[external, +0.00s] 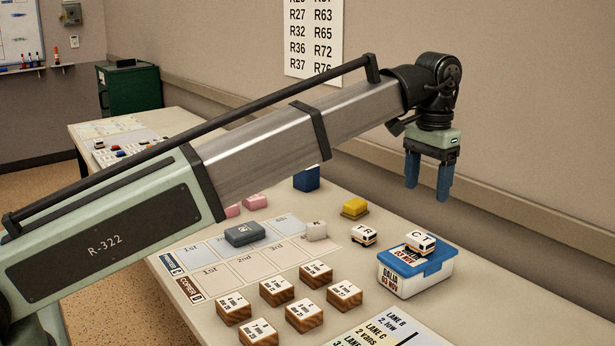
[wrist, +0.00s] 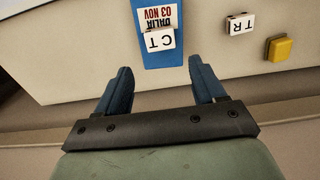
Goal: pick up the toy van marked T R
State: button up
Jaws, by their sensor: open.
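A similar van marked C T (external: 420,243) sits on the blue lid of a white box (external: 405,282); in the wrist view that van (wrist: 160,40) is just beyond the gap between my fingers. My gripper (external: 428,190) is open and empty, pointing down, well above the table and behind the box. Its blue fingers (wrist: 158,82) are spread.
A yellow block (external: 355,208) lies close behind the T R van. A white block (external: 317,231) and a grey block (external: 244,234) lie on the marked grid. Several wooden-sided blocks (external: 316,272) stand in front. A wall runs along the table's back edge.

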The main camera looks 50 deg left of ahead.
jog(key=m, duration=1.7)
send_over(364, 229)
notch_tip(364, 229, down, 6)
notch_tip(364, 229, down, 13)
jog(key=shift+d+f, duration=0.1)
jog(key=shift+f, duration=0.1)
jog(key=shift+c, duration=0.2)
jog(key=c, duration=1)
